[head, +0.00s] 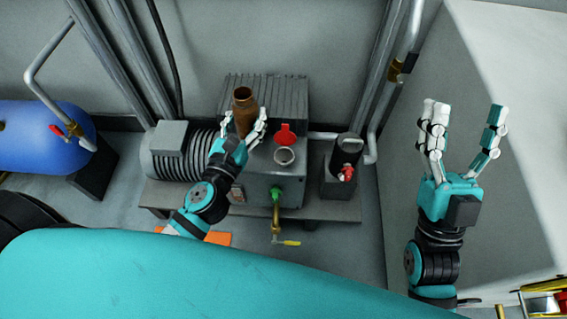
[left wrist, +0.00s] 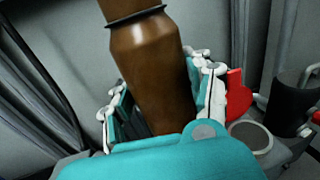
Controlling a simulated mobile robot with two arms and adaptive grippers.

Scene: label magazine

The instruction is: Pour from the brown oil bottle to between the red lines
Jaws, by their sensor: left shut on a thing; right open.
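The brown oil bottle (head: 244,104) is upright or nearly so in the head view, above the grey pump housing. My left gripper (head: 246,132) is shut around its lower body. In the left wrist view the bottle (left wrist: 150,65) stands between the white fingers (left wrist: 207,90) and leans slightly. The round filler opening (head: 285,156) is just right of the gripper, with its red cap (head: 285,135) flipped up behind it. The opening also shows in the left wrist view (left wrist: 252,135). The red lines cannot be made out. My right gripper (head: 462,125) is open and empty at the right.
A ribbed grey motor (head: 178,150) stands left of the housing. A dark cylinder with a red valve (head: 347,158) stands to its right. Below hang a green fitting and a yellow-handled tap (head: 285,242). Vertical pipes line the wall. A blue tank (head: 40,135) is far left.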

